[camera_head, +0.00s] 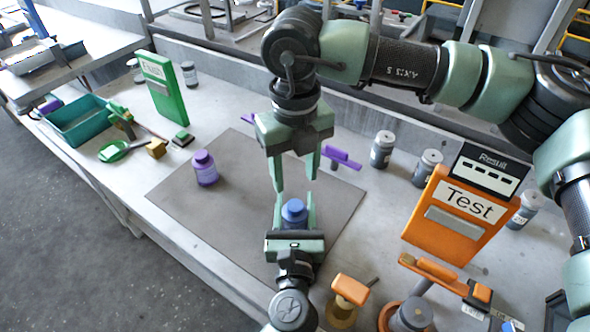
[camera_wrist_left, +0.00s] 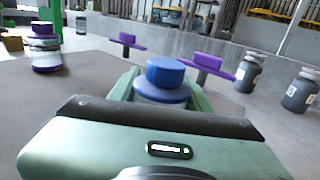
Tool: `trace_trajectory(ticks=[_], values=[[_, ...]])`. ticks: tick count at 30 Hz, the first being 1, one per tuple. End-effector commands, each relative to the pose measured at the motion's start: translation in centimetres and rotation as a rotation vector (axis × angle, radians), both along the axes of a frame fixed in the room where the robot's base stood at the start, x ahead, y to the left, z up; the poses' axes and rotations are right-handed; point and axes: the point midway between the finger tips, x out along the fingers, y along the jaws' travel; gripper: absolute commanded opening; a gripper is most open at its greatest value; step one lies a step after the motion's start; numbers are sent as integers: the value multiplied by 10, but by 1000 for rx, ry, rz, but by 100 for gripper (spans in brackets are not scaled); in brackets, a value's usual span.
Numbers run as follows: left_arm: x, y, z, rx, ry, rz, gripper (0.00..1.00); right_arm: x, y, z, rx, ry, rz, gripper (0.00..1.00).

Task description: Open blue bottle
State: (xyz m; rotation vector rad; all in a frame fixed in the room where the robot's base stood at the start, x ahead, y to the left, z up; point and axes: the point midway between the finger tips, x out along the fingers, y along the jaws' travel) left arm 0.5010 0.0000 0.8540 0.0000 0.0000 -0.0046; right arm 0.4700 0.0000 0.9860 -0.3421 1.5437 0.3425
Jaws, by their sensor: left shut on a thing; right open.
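The blue bottle (camera_head: 294,213) stands on the grey mat with its blue cap on; in the left wrist view its cap (camera_wrist_left: 165,72) shows above the gripper. My left gripper (camera_head: 295,215) comes from the front edge and is shut on the bottle's body, which the gripper mostly hides. My right gripper (camera_head: 294,188) points down from above, its two fingers apart, just above the blue cap. Nothing shows between the right fingers.
A purple bottle (camera_head: 205,168) stands on the mat (camera_head: 240,225) to the left. Grey bottles (camera_head: 382,149) and an orange Test box (camera_head: 455,215) stand at right.

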Motion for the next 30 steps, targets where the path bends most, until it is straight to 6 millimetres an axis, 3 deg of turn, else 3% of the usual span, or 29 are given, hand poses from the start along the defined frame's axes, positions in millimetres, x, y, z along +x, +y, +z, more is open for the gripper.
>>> trace_trajectory(ticks=[9,16,21,25,30], values=[[0,0,0,0,1,0,0,0,0,0,-1,-1,-721,48],[0,0,0,0,1,0,0,0,0,0,-1,-1,-1169,48],[0,0,0,0,1,0,0,0,0,0,-1,0,-1357,48],[0,0,0,0,1,0,0,0,0,-3,-1,0,-1413,48],[0,0,0,0,1,0,0,0,-1,-23,-3,2,-1422,48]])
